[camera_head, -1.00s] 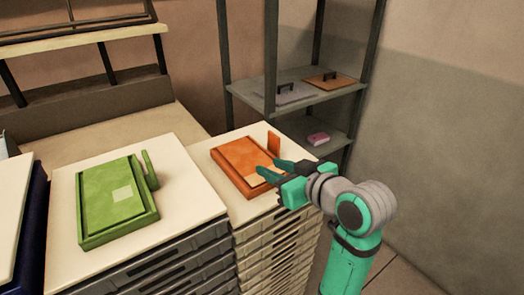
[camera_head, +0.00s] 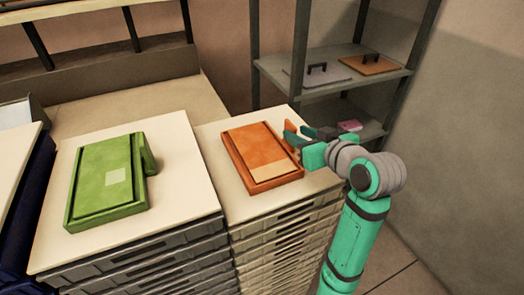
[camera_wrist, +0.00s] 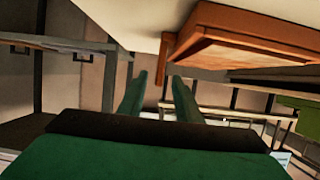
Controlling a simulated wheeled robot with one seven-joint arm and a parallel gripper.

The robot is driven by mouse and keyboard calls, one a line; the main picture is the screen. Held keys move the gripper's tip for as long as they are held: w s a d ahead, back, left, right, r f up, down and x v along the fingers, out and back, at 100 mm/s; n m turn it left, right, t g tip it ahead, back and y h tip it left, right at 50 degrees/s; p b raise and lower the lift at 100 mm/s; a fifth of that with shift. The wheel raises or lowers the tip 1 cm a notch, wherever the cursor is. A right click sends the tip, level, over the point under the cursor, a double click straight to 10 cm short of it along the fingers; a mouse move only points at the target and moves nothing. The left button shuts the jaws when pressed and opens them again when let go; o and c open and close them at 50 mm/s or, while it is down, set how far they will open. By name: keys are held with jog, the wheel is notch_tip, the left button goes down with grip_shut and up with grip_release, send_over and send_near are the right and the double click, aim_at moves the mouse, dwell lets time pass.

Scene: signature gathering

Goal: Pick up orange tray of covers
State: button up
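The orange tray (camera_head: 262,152) lies flat on the pale top of the right-hand stack, with a lighter patch at its near end. It also shows upside down at the upper right of the wrist view (camera_wrist: 245,38). An upright orange handle (camera_head: 290,129) stands at its right side, partly hidden by my fingers. My gripper (camera_head: 299,136) is beside the tray's right edge, near this handle. In the wrist view my gripper (camera_wrist: 160,78) has its two green fingers apart with a gap between them. The handle (camera_wrist: 168,52) shows just beyond the fingertips; I cannot tell if they touch.
A green tray (camera_head: 105,180) with a similar handle lies on the neighbouring stack to the left. A grey shelf (camera_head: 330,75) behind holds a grey and an orange-brown board with black handles, and a pink item (camera_head: 350,126) lower down. A wall is at the right.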

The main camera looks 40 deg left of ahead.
aim_at(291, 130)
jog(key=shift+x, duration=2.65)
jog(key=shift+d, duration=0.1)
grip_shut()
